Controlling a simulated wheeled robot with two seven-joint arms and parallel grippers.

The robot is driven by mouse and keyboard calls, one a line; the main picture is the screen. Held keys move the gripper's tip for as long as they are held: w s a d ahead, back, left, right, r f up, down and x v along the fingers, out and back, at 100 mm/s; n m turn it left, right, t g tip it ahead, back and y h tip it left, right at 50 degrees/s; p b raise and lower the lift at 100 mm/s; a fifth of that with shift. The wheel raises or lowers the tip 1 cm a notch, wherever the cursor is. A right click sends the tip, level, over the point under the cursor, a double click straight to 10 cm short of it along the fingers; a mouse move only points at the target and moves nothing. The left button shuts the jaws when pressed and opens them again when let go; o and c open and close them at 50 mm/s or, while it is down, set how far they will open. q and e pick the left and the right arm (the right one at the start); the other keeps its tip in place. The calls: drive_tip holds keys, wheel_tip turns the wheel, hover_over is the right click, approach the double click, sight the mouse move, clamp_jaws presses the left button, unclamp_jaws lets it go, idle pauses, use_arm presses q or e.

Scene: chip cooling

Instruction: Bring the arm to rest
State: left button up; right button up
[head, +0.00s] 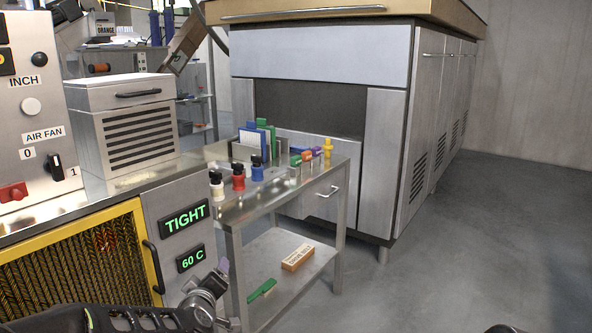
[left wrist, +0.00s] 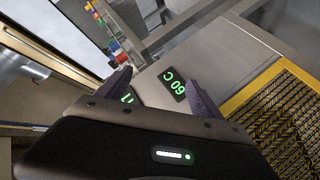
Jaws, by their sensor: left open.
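My left arm comes in along the bottom left of the head view, and its gripper (head: 212,284) is in front of the machine's panel with the green "TIGHT" sign (head: 184,216) and "60 C" sign (head: 190,259). In the left wrist view the two dark fingers of the gripper (left wrist: 158,92) stand wide apart with nothing between them but the panel behind. The "60 C" sign also shows there (left wrist: 173,84). A small dark piece of what may be my right arm shows at the bottom edge of the head view. My right gripper is not seen.
A metal cart (head: 341,190) stands right of the machine, with bottles, coloured items and a lower shelf holding a wooden block (head: 297,258) and a green-handled brush (head: 262,290). A yellow-framed mesh door (head: 150,262) is close to my left arm. The floor at right is clear.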

use_arm(q)
drive_tip(key=s+d+f+m+g+h+p, duration=0.1)
drive_tip(key=s+d+f+m+g+h, duration=0.15)
drive_tip(key=s+d+f, duration=0.5)
drive_tip(key=s+d+f+m+g+h+p, duration=0.1)
drive_tip(key=s+d+f+m+g+h, duration=0.2)
drive_tip(key=s+f, duration=0.85)
drive_tip(key=s+d+f+m+g+p, duration=0.1)
drive_tip(key=s+f+g+p, duration=0.1)
drive_tip(key=s+f+g, duration=0.2)
drive_tip(key=s+d+f+m+g+p, duration=0.1)
drive_tip(key=s+f+g, duration=0.3)
drive_tip(key=s+f, duration=0.5)
drive_tip(key=s+d+p, duration=0.1)
drive_tip(key=s, duration=0.8)
drive_tip(key=shift+f+m, duration=0.35)
drive_tip(key=shift+c, duration=0.2)
